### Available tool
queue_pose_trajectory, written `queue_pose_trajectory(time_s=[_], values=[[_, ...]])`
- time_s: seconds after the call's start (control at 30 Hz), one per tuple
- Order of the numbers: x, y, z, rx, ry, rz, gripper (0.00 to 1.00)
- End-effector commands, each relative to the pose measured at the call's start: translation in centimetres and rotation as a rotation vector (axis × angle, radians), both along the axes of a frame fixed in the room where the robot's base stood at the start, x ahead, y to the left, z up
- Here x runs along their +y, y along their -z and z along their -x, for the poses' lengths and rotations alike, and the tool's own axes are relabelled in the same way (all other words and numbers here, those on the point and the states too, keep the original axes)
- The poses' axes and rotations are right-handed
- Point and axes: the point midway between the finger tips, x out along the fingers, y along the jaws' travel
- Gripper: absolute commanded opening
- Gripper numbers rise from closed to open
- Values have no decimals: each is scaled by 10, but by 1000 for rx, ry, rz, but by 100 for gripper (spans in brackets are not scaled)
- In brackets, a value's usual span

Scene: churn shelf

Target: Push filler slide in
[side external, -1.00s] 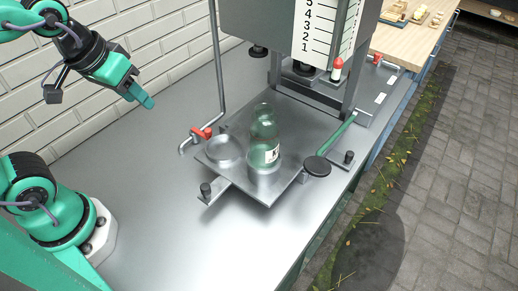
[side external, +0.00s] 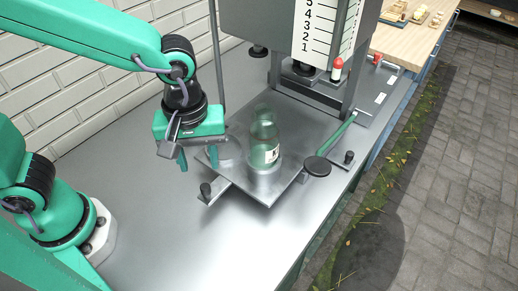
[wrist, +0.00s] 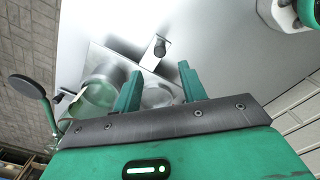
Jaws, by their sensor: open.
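The filler slide (side external: 262,194) is a flat metal plate sticking out in front of the filler. A clear green glass bottle (side external: 264,142) with a white label stands upright on it. A bar with a dark knob (side external: 206,190) sticks out at the slide's left front side; it also shows in the wrist view (wrist: 160,48). A round metal ring (wrist: 158,95) beside the bottle shows between my fingers in the wrist view. My gripper (side external: 199,163) is open and empty, pointing down at the slide's left edge. I cannot tell whether it touches the slide.
A second dark knob (side external: 348,157) is at the slide's right. A green lever (side external: 338,136) ends in a round black pad (side external: 317,166). The filler housing with its number scale (side external: 319,32) stands behind. The front of the metal bench (side external: 170,235) is clear.

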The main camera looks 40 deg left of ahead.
Motion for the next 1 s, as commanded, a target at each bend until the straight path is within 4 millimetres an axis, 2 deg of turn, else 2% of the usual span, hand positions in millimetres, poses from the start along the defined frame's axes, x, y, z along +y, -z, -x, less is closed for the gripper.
queue_pose_trajectory(time_s=[0.27,0.47,0.8,1.0], values=[[-1,3,0,4,-8,-3,42],[-1,14,0,5,-7,-4,42],[0,55,1,7,-7,-6,42],[-1,72,1,5,-7,-4,42]])
